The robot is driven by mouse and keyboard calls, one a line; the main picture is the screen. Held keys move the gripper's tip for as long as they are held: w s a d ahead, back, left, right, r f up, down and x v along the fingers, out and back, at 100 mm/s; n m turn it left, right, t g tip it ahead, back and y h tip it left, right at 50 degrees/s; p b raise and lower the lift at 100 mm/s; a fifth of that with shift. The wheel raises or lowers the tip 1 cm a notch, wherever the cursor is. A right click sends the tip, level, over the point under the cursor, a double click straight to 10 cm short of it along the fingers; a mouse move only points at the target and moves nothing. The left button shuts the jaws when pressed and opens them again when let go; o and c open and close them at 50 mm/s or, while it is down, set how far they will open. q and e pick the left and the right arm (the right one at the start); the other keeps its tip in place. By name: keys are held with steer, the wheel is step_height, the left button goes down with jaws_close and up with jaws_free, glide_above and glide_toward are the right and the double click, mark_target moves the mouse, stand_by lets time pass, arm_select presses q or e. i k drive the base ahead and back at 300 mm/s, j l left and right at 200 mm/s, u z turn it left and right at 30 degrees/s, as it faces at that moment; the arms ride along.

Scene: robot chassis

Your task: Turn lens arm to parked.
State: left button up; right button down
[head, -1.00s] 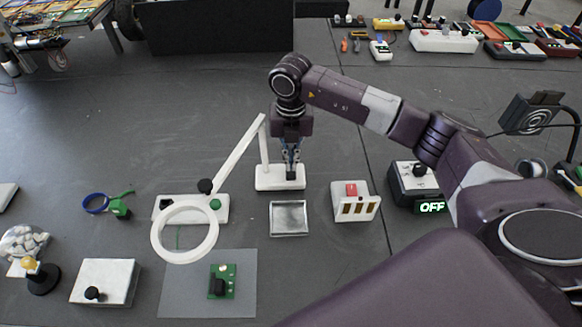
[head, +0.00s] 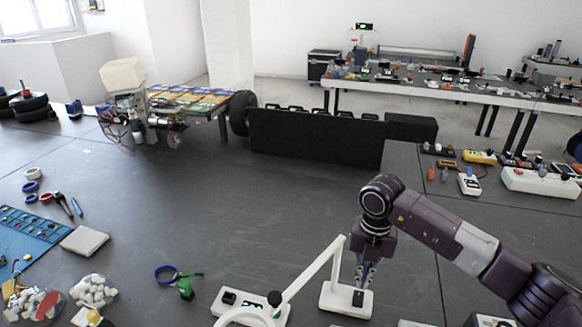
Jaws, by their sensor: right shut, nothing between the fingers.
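The white lens arm (head: 310,272) rises from its white base (head: 336,304) and slants down to the left. My right gripper (head: 362,284) points down, shut and empty, just right of the lens arm's upright at the base. Whether its tips touch the base or the arm, I cannot tell. My left gripper is not in view.
A green clamp (head: 186,288) and blue ring (head: 166,274) lie left of the panel. Bags of white pieces (head: 94,292) lie further left. A long black box (head: 315,138) stands at the back. The dark surface between is mostly clear.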

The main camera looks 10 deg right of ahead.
mark_target(276, 300)
steer(key=k, duration=1.5)
